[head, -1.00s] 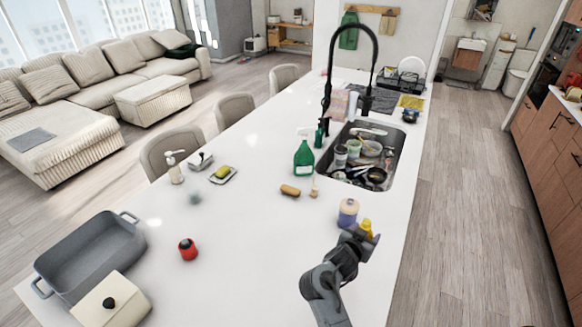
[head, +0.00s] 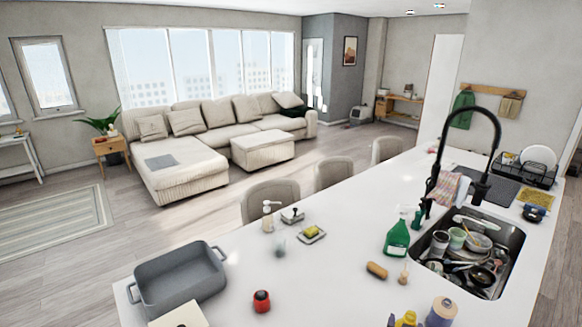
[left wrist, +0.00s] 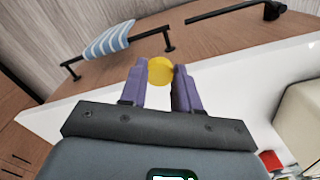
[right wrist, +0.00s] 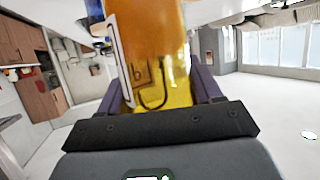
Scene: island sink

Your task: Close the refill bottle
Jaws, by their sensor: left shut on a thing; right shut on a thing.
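The refill bottle (right wrist: 158,25) is amber-yellow with a pale label and dark print, and shows large in the right wrist view. My right gripper (right wrist: 156,72) is shut on it.
A brush (head: 377,270), green spray bottle (head: 397,240) and full sink (head: 505,270) lie beyond. A red timer-like item (head: 261,301) and grey roasting pan (head: 180,283) are left.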

